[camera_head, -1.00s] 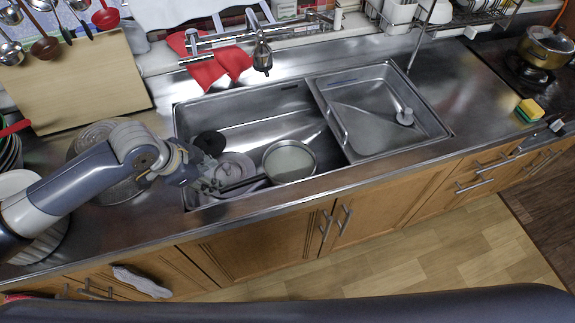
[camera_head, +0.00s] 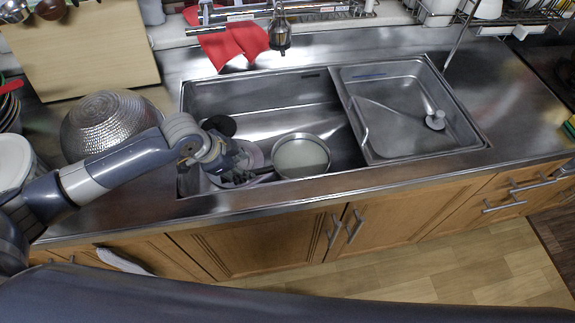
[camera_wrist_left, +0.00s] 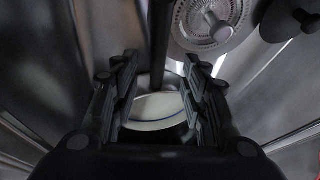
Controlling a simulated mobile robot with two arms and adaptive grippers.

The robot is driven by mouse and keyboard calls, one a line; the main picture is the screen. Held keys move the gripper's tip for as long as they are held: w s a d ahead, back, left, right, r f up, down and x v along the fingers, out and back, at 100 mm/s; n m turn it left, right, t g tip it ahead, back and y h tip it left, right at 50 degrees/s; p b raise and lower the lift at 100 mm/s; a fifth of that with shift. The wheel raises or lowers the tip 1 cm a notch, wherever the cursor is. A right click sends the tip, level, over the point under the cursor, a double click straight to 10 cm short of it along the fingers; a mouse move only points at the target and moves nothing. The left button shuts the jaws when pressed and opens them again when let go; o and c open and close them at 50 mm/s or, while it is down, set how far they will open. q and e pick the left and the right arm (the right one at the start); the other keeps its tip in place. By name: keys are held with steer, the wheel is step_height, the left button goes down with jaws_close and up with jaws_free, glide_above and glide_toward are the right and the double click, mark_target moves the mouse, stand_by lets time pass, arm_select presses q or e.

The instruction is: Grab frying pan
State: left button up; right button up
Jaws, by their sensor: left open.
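The frying pan (camera_head: 301,156), round with a pale inside, sits in the left basin of the sink, and its dark handle (camera_head: 264,180) points left toward my left gripper. My left gripper (camera_head: 240,178) is open over the left part of the basin, at the handle's outer end. In the left wrist view, the two fingers of the left gripper (camera_wrist_left: 155,98) stand apart. A dark bar (camera_wrist_left: 159,40), likely the handle, runs down the middle of that view. Whether it lies between the fingers or beyond them I cannot tell. My right gripper is out of view.
The steel sink (camera_head: 330,85) has a second basin on the right. A dark round piece (camera_head: 219,125) lies near the gripper. A drain strainer (camera_wrist_left: 210,22) shows in the wrist view. A metal bowl (camera_head: 108,125) stands on the counter behind my left arm. The tap (camera_head: 280,35) hangs above the basin.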

mark_target(250, 171)
arm_select(q)
steer(key=shift+x, duration=2.8)
steer(key=shift+s+d, duration=0.1)
steer(key=shift+s, duration=0.05)
jaws_close()
steer(key=shift+d+r, duration=0.1)
steer(key=shift+r, duration=0.05)
